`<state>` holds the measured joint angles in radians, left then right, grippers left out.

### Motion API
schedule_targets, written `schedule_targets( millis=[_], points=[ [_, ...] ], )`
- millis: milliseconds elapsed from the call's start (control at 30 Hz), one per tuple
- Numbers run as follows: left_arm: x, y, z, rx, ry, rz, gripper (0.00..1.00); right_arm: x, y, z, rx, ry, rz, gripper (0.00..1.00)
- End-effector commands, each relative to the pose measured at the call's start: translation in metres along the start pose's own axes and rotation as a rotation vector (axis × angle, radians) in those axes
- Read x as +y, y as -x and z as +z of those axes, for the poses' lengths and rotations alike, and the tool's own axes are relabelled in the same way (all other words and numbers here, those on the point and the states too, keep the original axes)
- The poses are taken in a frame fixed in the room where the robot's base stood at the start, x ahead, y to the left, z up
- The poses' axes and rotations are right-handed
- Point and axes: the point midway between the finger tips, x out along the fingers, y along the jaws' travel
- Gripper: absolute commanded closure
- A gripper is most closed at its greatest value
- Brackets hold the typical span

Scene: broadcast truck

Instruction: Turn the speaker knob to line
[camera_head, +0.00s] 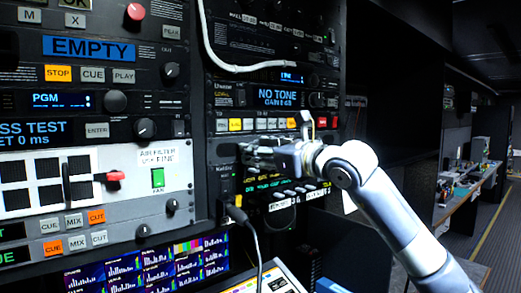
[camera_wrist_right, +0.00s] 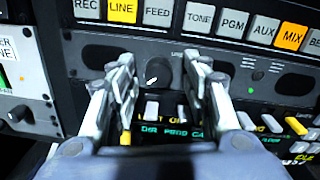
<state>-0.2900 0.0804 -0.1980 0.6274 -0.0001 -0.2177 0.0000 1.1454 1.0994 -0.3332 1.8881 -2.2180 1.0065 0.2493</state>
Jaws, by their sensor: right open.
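In the right wrist view a dark round knob (camera_wrist_right: 158,73) with a white mark at its lower left sits on a dark grey panel (camera_wrist_right: 258,70). Small lettering beside the knob, starting "LI", is partly hidden by a finger. My right gripper (camera_wrist_right: 163,84) is open, with one finger on each side of the knob; whether they touch it I cannot tell. In the head view my right gripper (camera_head: 250,152) reaches in from the right in front of the rack and hides the knob. My left gripper is not in view.
Above the knob runs a row of buttons, with LINE (camera_wrist_right: 122,11) and MIX (camera_wrist_right: 292,37) lit yellow. More small buttons (camera_wrist_right: 270,123) lie below. In the head view a cable (camera_head: 254,240) hangs below the gripper, and a red-knobbed lever (camera_head: 114,177) sticks out at left.

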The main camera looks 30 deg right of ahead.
Motion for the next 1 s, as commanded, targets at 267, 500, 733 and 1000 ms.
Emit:
schedule_targets(
  millis=[267,500,733,1000],
  points=[
    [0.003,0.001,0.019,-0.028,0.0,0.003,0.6,0.0,0.0,0.0,0.0,0.0,0.001,1.0],
    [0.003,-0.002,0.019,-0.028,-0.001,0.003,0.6,0.001,0.0,0.0,-0.001,-0.016,0.001,1.0],
    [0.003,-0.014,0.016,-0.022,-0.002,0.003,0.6,0.002,0.001,-0.001,-0.007,-0.108,0.001,1.0],
    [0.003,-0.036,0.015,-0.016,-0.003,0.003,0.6,0.003,0.001,-0.002,-0.016,-0.329,0.001,1.0]
  ],
)
